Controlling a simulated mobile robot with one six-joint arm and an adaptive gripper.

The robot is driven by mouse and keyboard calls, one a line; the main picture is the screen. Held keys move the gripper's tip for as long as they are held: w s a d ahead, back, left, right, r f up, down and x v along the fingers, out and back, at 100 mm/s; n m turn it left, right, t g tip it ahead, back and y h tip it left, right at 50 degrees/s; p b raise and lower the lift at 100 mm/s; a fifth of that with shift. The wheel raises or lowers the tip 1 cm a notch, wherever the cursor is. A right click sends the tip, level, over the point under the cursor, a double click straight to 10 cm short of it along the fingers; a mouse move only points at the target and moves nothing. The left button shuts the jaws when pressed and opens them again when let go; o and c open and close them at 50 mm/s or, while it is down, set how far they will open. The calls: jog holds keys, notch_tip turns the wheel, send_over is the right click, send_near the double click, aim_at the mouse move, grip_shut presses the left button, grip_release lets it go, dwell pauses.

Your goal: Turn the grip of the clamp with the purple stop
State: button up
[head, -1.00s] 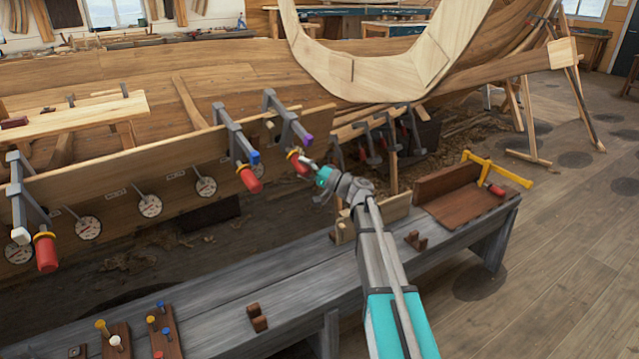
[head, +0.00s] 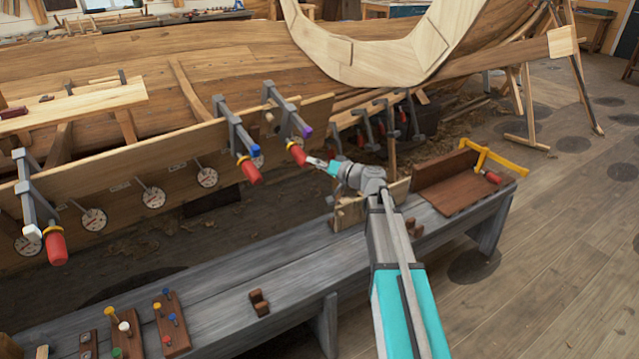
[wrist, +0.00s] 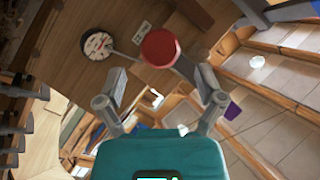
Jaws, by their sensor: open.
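The clamp with the purple stop (head: 306,131) is grey and sits on the plank's upper edge, at the right end of the row. Its red grip (head: 297,154) hangs toward me and shows end-on as a red disc in the wrist view (wrist: 160,48). The purple stop also shows in the wrist view (wrist: 232,110), right of the fingers. My gripper (head: 317,163) is just right of the red grip in the head view. In the wrist view, its fingers (wrist: 162,80) are apart, with the grip's end between and beyond them. I cannot tell whether they touch it.
A clamp with a blue stop (head: 255,150) stands close to the left, its red grip (head: 250,173) hanging low. A white-stopped clamp (head: 32,232) is far left. Dials (head: 207,177) line the plank. A grey bench (head: 230,275) with pegs and blocks runs below.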

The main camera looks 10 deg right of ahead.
jog(key=v, duration=0.9)
jog(key=s+a+r+n+g+h+p, duration=0.1)
jog(key=s+a+r+g+h+p, duration=0.15)
jog(key=s+a+g+p, duration=0.55)
jog(key=s+a+r+g+h+p, duration=0.2)
jog(key=s+r+h+p, duration=0.5)
jog(key=p, duration=1.3)
jog(key=shift+s+a+r+g, duration=0.4)
jog(key=shift+s+a, duration=0.1)
jog(key=shift+s, duration=1.35)
